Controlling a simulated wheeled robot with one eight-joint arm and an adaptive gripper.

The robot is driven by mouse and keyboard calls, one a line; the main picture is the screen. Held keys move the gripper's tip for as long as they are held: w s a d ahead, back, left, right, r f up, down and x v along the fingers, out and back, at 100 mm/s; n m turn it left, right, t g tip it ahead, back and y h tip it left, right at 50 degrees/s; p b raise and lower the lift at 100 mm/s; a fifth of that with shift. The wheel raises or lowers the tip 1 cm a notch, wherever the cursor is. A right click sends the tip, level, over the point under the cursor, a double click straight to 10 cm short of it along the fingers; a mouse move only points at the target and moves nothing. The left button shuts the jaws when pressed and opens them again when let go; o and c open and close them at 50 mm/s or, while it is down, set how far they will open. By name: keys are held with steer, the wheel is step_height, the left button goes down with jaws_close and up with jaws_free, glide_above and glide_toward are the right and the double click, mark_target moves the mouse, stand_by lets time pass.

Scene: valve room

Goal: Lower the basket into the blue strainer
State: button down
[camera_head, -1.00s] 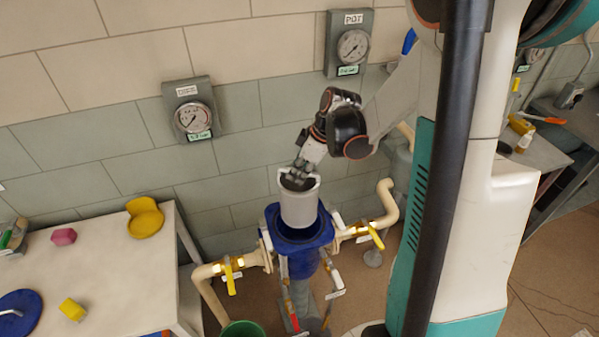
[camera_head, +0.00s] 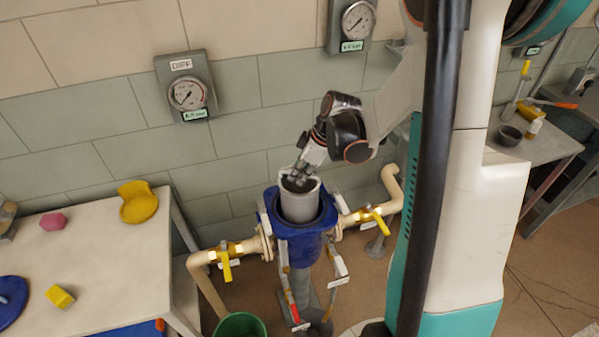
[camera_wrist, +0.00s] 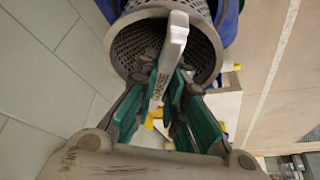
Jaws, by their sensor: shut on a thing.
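The grey perforated basket (camera_head: 299,206) stands upright, with its lower part inside the mouth of the blue strainer (camera_head: 303,247) and its upper part above the rim. The wrist view shows the basket's round rim and holed wall (camera_wrist: 130,45), with its pale handle bar (camera_wrist: 174,40) across the opening. My gripper (camera_head: 300,180) is above the basket, its teal fingers (camera_wrist: 165,100) shut on the handle. The basket's bottom is hidden inside the strainer.
Pipes with yellow-handled valves (camera_head: 226,259) (camera_head: 374,216) flank the strainer. A green bucket (camera_head: 240,326) stands below on the floor. A white table (camera_head: 100,255) at left holds a yellow scoop (camera_head: 138,201) and a yellow block (camera_head: 60,296). A gauge (camera_head: 187,93) hangs on the wall behind.

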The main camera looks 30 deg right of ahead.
steer(key=shift+f+b, duration=4.65)
steer(key=shift+f, duration=1)
steer(key=shift+f+b, duration=0.85)
steer(key=shift+b, duration=0.1)
steer(key=shift+f+b, duration=1)
steer(key=c, duration=1.6)
jaws_free()
steer(key=o, duration=0.4)
steer(key=shift+r, duration=0.1)
